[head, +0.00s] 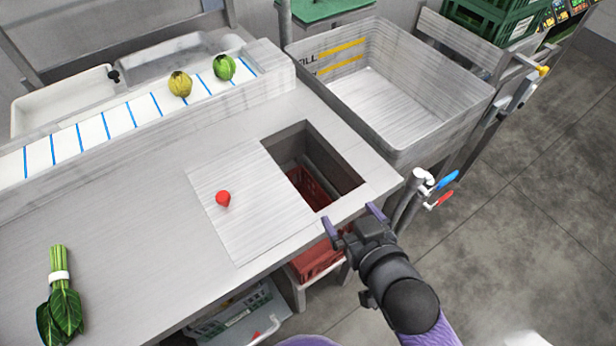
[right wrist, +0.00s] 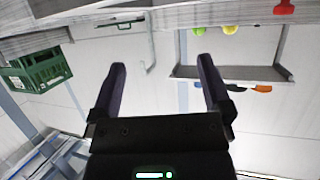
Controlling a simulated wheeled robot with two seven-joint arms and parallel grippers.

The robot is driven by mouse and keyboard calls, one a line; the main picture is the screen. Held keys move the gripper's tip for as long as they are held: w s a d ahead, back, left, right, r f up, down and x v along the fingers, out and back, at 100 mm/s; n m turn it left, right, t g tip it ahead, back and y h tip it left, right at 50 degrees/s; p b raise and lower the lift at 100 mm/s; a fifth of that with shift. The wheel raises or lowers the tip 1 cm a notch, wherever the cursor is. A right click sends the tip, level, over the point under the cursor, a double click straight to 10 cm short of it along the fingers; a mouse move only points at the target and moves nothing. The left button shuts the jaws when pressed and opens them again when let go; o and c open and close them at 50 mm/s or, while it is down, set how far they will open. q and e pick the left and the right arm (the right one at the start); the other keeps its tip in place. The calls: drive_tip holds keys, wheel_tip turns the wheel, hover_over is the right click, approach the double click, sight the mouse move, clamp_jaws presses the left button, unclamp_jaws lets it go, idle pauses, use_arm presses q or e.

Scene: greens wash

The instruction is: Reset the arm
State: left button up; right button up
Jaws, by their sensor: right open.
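My right gripper (head: 351,226) is open and empty in the head view. It is at the front edge of the steel counter, just below the square opening. In the right wrist view its two dark purple fingers (right wrist: 160,85) stand wide apart with nothing between them. My right arm comes in from the bottom right of the head view. My left gripper does not show.
A lid (head: 252,215) with a red knob (head: 223,198) lies beside the opening (head: 352,178). A leafy bundle (head: 60,300) lies at left. Two round vegetables (head: 180,84) sit on the blue-striped strip. A deep sink (head: 440,120) and taps (head: 440,183) stand right; open floor beyond.

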drive_tip(key=shift+f, duration=0.1)
drive_tip(key=s+d+f+g+h, duration=0.1)
drive_tip(key=s+d+f+g, duration=0.15)
drive_tip(key=f, duration=0.45)
drive_tip(key=s+d+f+g+h, duration=0.1)
drive_tip(key=s+d+f, duration=0.15)
drive_tip(key=f, duration=0.45)
drive_tip(key=s+d+f+g+h, duration=0.1)
drive_tip(key=s+f+g, duration=0.15)
drive_tip(key=f, duration=0.45)
drive_tip(key=s+d+f+g, duration=0.2)
drive_tip(key=s+f, duration=0.1)
drive_tip(key=s, duration=0.4)
drive_tip(key=s+d+f+m+g+h, duration=0.1)
drive_tip(key=s+f, duration=0.3)
drive_tip(key=s, duration=0.4)
drive_tip(key=s+d+f+g+h, duration=0.1)
drive_tip(key=s+d+f+g, duration=0.2)
drive_tip(key=s, duration=0.4)
drive_tip(key=shift+s+f+m, duration=0.2)
drive_tip(key=shift+f+m, duration=0.1)
drive_tip(key=shift+f, duration=0.35)
